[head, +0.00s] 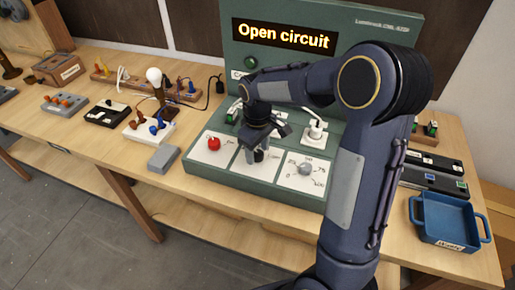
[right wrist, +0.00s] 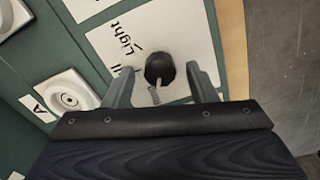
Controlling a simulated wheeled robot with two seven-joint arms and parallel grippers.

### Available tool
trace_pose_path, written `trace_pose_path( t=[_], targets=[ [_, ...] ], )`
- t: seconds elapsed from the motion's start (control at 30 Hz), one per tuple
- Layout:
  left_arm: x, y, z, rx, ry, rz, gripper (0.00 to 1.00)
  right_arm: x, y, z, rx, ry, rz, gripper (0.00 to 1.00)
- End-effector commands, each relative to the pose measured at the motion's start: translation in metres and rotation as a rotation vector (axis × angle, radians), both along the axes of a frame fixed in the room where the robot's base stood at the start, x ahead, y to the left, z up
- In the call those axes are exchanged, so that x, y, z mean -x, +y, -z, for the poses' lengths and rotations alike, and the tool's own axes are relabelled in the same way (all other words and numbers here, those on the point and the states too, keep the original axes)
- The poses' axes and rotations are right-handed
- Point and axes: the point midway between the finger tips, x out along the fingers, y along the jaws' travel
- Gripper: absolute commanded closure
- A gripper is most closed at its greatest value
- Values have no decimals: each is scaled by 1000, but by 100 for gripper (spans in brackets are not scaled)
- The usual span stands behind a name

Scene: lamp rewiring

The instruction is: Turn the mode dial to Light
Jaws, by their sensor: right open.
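The mode dial (right wrist: 159,68) is a round black knob on a white plate (right wrist: 105,40) of the green panel. In the right wrist view the word Light is printed beside it, and a second label is partly hidden by a finger. A small pale mark shows at the knob's lower edge; I cannot tell surely where the dial points. My right gripper (right wrist: 160,78) is open, with one finger on each side of the dial and visible gaps. In the head view my right gripper (head: 257,151) is down over the dial (head: 259,156), partly hiding its plate. My left gripper is out of view.
The panel (head: 300,195) also carries a red knob (head: 213,144), a grey numbered dial (head: 305,169) and a plug (head: 316,130). Its display (head: 284,36) reads "Open circuit". A grey block (head: 164,158) lies left of it; a blue tray (head: 447,222) stands at right.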

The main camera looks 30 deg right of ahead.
Motion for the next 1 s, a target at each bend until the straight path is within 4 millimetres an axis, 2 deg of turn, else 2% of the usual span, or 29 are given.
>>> trace_pose_path(
  t=[0.07,0.4,0.73,1.0],
  targets=[
    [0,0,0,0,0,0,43,0,0,0,0,0,0,49],
    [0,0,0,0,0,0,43,0,0,0,0,0,0,93],
    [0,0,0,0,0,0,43,0,0,-1,0,0,50,93],
    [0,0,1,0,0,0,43,-1,0,-1,-1,-1,225,93]
  ],
)
